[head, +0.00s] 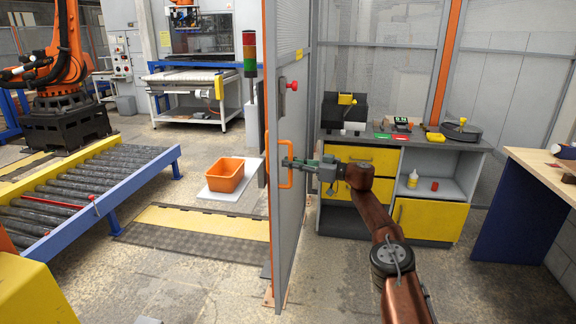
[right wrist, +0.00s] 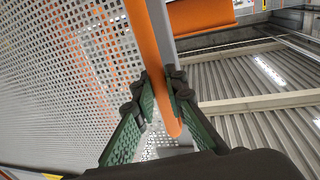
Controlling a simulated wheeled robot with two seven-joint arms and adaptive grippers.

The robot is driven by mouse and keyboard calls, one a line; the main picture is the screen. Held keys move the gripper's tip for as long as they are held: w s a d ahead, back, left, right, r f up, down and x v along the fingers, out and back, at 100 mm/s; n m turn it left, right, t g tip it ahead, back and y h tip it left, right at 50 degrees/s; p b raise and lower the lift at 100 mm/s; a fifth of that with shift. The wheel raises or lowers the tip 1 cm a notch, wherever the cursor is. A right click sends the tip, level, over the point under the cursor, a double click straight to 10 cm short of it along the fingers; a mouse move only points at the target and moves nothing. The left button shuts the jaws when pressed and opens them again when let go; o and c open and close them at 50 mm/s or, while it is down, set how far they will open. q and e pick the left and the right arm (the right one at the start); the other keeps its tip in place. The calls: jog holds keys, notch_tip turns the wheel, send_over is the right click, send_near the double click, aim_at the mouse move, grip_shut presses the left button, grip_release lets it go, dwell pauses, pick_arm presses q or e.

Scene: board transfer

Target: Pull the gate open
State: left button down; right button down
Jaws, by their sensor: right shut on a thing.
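The gate (head: 297,215) is a tall grey mesh panel with an orange edge post, seen nearly edge-on in the middle of the head view. Its orange handle (head: 285,164) is a vertical bar on the panel. My right gripper (head: 291,162) reaches in from the right and is shut on the handle. In the right wrist view the green-padded fingers (right wrist: 168,98) sit on both sides of the orange bar (right wrist: 150,50), with the perforated mesh behind. A red knob (head: 292,86) is on the gate above the handle. My left gripper is not in view.
Right of the gate is a workbench with yellow drawers (head: 365,158); a wooden table (head: 545,168) stands farther right. To the left are an orange bin (head: 226,174), a roller conveyor (head: 85,185) and an orange robot arm (head: 70,50).

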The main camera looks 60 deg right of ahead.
jog(key=shift+f, duration=0.2)
jog(key=c, duration=2)
grip_release()
jog(key=shift+w, duration=0.1)
jog(key=shift+o, duration=0.2)
jog(key=shift+r, duration=0.1)
jog(key=shift+s+d, duration=0.1)
jog(key=shift+s, duration=0.1)
jog(key=s+d, duration=0.1)
jog(key=s, duration=0.6)
jog(key=shift+d, duration=0.15)
jog(key=shift+s, duration=0.1)
